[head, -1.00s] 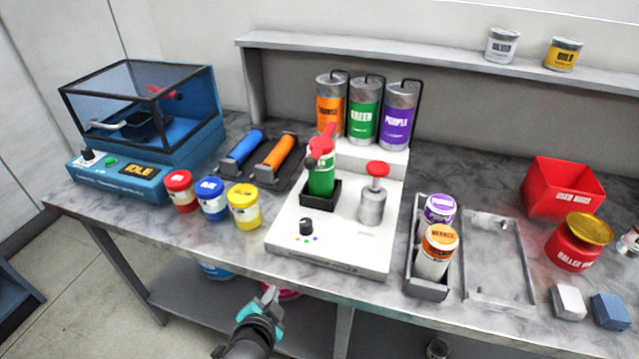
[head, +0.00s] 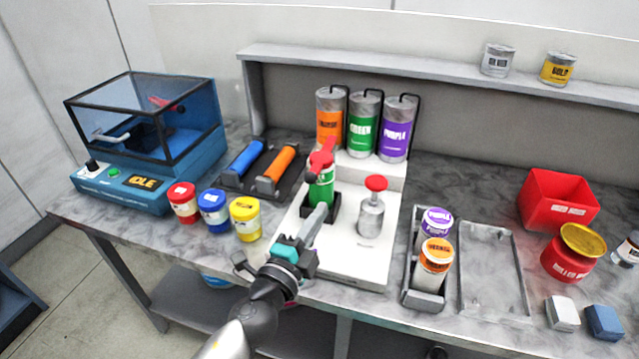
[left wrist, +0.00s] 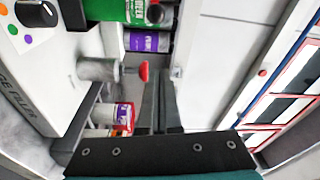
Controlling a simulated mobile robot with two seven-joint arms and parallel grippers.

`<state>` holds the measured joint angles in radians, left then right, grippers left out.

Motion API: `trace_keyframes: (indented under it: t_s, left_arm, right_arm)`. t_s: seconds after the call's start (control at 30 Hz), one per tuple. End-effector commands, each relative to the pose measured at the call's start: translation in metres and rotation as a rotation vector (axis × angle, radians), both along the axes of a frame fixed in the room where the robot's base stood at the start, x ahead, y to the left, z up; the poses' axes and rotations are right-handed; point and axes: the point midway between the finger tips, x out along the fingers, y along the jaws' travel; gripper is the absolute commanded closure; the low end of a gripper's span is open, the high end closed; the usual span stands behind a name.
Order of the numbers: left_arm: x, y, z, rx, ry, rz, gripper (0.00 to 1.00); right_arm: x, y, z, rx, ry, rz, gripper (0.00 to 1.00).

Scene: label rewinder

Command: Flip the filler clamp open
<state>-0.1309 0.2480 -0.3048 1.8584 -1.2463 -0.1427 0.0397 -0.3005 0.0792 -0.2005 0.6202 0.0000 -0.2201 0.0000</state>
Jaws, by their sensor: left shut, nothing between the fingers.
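The white filler machine (head: 350,262) stands on the bench in the head view. A green can (head: 321,190) sits in its black holder, with the red filler clamp (head: 321,158) over its top. Beside it is a silver cylinder with a red knob (head: 376,183). My left gripper (head: 318,214) is shut and empty, in front of and below the clamp, over the machine's front left. Its fingers also show in the left wrist view (left wrist: 160,95). That view shows the green can (left wrist: 112,12) at the top edge; the red clamp is not clearly visible there. My right gripper is not in view.
Orange, green and purple cylinders (head: 363,128) stand behind the clamp. Red, blue and yellow jars (head: 214,212) are left of the machine. A rack (head: 425,300) holding purple and orange jars is at its right. The machine's dial is hidden behind my left arm.

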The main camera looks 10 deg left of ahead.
Motion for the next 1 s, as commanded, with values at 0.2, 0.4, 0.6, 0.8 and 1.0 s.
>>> trace_keyframes:
  t_s: [0.2,0.4,0.6,0.8,1.0]
  left_arm:
    - [0.005,-0.001,0.001,-0.001,-0.001,0.002,1.0]
    - [0.028,-0.005,0.004,-0.001,-0.001,0.002,1.0]
    - [0.059,-0.012,0.005,-0.002,-0.001,0.003,1.0]
    - [0.091,-0.019,0.006,-0.002,-0.001,0.003,1.0]
    - [0.095,0.001,0.0,0.001,0.001,0.004,1.0]
  right_arm:
    - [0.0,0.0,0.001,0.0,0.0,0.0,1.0]
    - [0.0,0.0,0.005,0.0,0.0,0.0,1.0]
    - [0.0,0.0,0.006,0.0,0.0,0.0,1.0]
    - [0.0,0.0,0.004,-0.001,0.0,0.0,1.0]
    - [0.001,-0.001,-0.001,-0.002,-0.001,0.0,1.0]
